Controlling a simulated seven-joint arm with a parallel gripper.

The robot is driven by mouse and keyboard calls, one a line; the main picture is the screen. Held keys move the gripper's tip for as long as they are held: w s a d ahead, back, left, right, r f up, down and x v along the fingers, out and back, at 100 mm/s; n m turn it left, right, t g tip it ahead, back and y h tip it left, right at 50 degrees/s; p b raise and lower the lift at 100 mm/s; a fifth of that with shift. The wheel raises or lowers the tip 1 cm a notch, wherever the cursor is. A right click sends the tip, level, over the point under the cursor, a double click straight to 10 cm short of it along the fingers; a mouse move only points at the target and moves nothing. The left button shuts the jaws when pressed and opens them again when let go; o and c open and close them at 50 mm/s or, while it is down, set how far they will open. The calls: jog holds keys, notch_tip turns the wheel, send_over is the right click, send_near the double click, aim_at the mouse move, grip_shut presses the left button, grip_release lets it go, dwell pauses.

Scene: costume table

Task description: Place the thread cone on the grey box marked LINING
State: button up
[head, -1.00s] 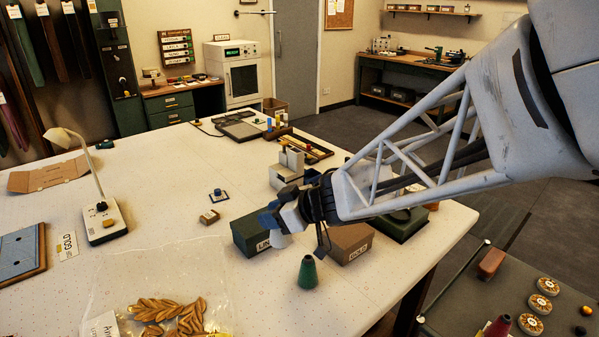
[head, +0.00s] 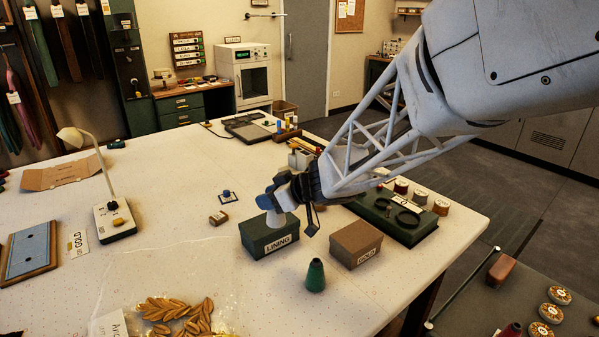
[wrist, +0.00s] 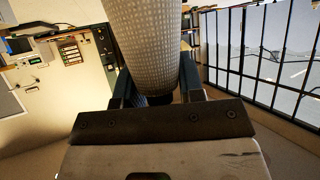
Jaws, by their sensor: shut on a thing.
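The pale thread cone (head: 277,218) is in my gripper (head: 274,199), over the lid of the box marked LINING (head: 270,242). The box looks dark green-grey, is shut and has a white label on its front. The cone's lower end overlaps the lid in the head view; I cannot tell whether it touches. In the wrist view the cone (wrist: 145,45) is a whitish, textured body between the two fingers of my gripper (wrist: 156,88). Its far end is out of that view.
A brown box marked GOLD (head: 356,245) stands just right of the LINING box. A green cone (head: 315,275) stands in front of them. A dark green tray (head: 405,222) with spools is at the right. The table's left middle (head: 165,240) is mostly clear.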

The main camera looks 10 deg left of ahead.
jog(key=w+a, duration=0.3)
jog(key=w, duration=0.2)
jog(key=shift+w+a+f, duration=0.15)
jog(key=shift+w+f, duration=0.15)
jog(key=shift+w, duration=0.1)
jog(key=shift+f, duration=0.1)
jog(key=shift+f, duration=1.65)
jog(key=shift+f, duration=0.15)
jog(key=o, duration=0.9)
jog(key=shift+o, duration=0.2)
jog(key=shift+d+r, duration=0.2)
jog(key=shift+r, duration=0.05)
jog(key=v, duration=1.1)
jog(key=shift+s+d, duration=0.15)
jog(key=shift+d, duration=0.15)
